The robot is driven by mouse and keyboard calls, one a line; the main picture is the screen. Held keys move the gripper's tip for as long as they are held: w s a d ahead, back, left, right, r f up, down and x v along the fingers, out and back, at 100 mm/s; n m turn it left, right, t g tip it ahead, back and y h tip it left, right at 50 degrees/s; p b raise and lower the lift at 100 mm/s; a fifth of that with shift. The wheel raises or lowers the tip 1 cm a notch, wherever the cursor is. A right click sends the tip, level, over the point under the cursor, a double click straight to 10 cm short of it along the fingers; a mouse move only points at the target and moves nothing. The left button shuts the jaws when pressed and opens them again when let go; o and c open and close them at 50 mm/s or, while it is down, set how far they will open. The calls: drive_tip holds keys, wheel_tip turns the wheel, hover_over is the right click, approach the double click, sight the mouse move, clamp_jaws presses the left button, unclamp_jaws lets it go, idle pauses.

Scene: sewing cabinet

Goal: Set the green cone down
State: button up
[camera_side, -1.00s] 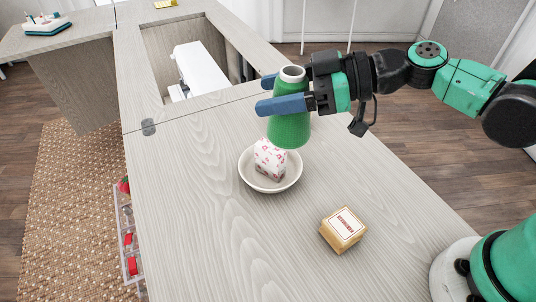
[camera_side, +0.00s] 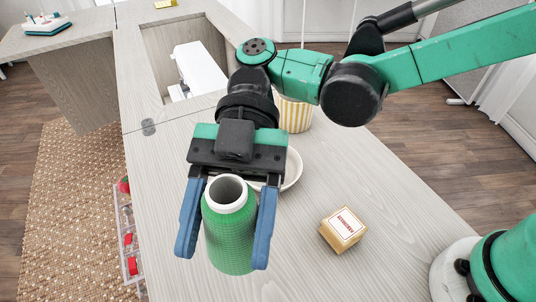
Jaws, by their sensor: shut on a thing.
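The green cone (camera_side: 230,240) is a green thread cone with a white, hollow top. It is upright between the blue fingers of my gripper (camera_side: 228,222), at the lower middle of the side view. My gripper is shut on it, one finger on each side. The cone shows in front of the tabletop (camera_side: 165,190); I cannot tell whether its base touches the wood.
A white bowl (camera_side: 292,170) stands behind my gripper, partly hidden. A small tan box (camera_side: 342,229) with a label lies to the right. A yellow-and-white striped container (camera_side: 296,115) stands farther back. A clear drawer with red items (camera_side: 130,240) hangs along the left edge.

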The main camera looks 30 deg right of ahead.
wheel_tip(320, 180, down, 12)
drive_tip(key=shift+f, duration=0.15)
idle(0.6)
drive_tip(key=shift+f, duration=0.55)
idle(0.3)
drive_tip(key=o, duration=1.4)
